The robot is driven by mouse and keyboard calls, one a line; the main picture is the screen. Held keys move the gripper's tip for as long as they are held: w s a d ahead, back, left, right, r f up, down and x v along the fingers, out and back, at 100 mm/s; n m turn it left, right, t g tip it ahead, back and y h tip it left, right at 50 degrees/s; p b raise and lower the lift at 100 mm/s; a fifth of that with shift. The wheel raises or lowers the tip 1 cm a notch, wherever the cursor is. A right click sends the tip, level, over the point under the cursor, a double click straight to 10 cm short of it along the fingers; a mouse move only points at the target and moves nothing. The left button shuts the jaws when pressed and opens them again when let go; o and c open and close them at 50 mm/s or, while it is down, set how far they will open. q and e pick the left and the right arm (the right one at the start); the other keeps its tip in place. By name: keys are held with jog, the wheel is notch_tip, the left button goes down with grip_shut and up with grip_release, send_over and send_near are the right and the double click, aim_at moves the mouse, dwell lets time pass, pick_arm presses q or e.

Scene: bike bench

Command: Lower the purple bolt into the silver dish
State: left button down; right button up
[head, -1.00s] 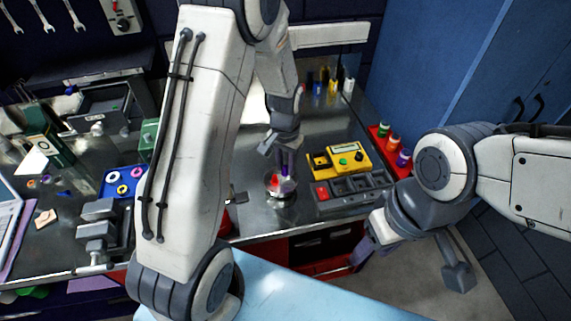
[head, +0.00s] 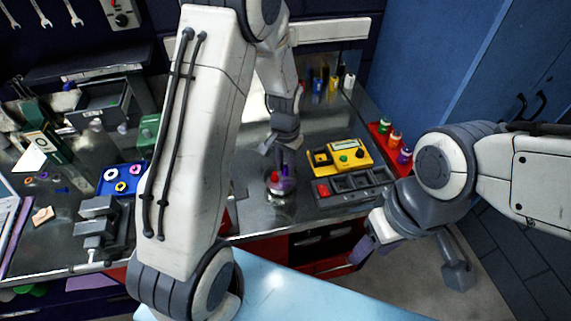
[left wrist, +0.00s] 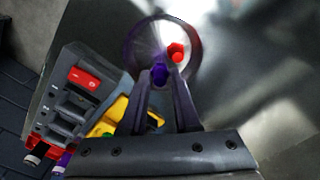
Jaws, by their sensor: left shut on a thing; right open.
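The silver dish (head: 281,195) stands on the metal bench, in front of the left arm. It also shows as a round bowl in the left wrist view (left wrist: 136,42). My left gripper (head: 281,170) points down, its fingertips at the dish. It is shut on the purple bolt (left wrist: 159,73), whose head shows between the fingertips, over the near part of the dish. The bolt's lower end is hidden, so I cannot tell whether it touches the dish. A red bolt (left wrist: 176,52) lies in the dish. My right gripper (head: 368,246) is open and empty, off the bench's front edge.
A yellow device (head: 341,157) and a grey tray with compartments (head: 352,188) stand just right of the dish. A red rack with coloured bottles (head: 391,143) is at the right edge. A blue tray with rings (head: 122,180) lies left of my left arm.

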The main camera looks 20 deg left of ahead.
aim_at(286, 167)
pick_arm(q)
jog(key=shift+f+b, duration=0.7)
jog(key=shift+f, duration=0.35)
dwell(0.5)
jog(key=c, duration=0.6)
grip_release()
jog(key=shift+o, duration=0.2)
jog(key=shift+r, duration=0.1)
notch_tip(286, 167, up, 10)
jog(key=shift+r+b, duration=0.2)
jog(key=shift+b, duration=0.55)
jog(key=s+d+r+m, duration=0.3)
jog(key=s+d+r, duration=0.1)
jog(key=s+d, duration=0.6)
jog(key=s+d+r+m+h, duration=0.1)
jog(key=s+d, duration=0.3)
jog(key=s, duration=0.9)
jog(key=shift+s+m, duration=0.35)
jog(key=shift+m, duration=0.35)
